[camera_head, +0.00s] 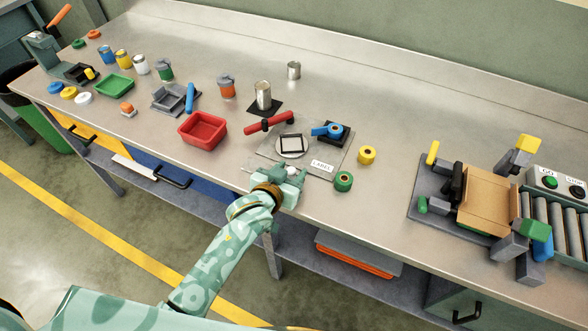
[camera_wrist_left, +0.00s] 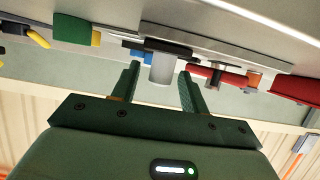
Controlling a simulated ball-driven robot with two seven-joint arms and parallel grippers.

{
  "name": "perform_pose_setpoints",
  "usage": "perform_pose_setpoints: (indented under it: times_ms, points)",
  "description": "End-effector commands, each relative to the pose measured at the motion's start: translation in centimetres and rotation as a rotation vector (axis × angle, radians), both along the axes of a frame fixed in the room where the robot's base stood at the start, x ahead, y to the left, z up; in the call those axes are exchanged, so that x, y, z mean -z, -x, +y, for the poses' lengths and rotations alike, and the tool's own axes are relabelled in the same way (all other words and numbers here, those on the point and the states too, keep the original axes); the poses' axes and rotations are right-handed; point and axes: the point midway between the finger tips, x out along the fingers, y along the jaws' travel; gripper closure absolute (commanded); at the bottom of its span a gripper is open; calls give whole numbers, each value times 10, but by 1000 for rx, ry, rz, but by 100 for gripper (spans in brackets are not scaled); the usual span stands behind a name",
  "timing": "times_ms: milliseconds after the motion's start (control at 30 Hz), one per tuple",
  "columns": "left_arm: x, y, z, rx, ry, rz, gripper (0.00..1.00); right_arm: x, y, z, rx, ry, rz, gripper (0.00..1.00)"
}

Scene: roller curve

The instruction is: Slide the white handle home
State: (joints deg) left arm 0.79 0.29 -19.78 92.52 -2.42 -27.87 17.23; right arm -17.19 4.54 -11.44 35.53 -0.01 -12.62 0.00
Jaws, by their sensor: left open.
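The white handle (camera_head: 292,171) is a small pale knob at the front edge of a grey plate (camera_head: 262,158), partly hidden by my gripper. In the left wrist view a pale upright cylinder (camera_wrist_left: 161,70), which looks like this handle, shows between the fingers. My left gripper (camera_head: 289,174) is open at the plate's front edge, one finger on each side of the handle. In the left wrist view gaps show between both fingers (camera_wrist_left: 160,82) and the cylinder. My right gripper is not in view.
Green (camera_head: 343,182) and yellow (camera_head: 366,155) rolls stand close on the right. A red bin (camera_head: 203,130) stands left.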

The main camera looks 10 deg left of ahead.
Motion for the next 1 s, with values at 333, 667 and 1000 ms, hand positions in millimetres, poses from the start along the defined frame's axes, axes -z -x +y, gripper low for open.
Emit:
perform_pose_setpoints:
  times_ms: [333,667,1000]
  points:
    - [10,-23,-7,0,-1,0,56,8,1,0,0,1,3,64]
    - [10,-23,-7,0,-1,0,97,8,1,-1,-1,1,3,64]
    - [5,-32,26,0,-8,0,100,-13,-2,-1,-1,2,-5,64]
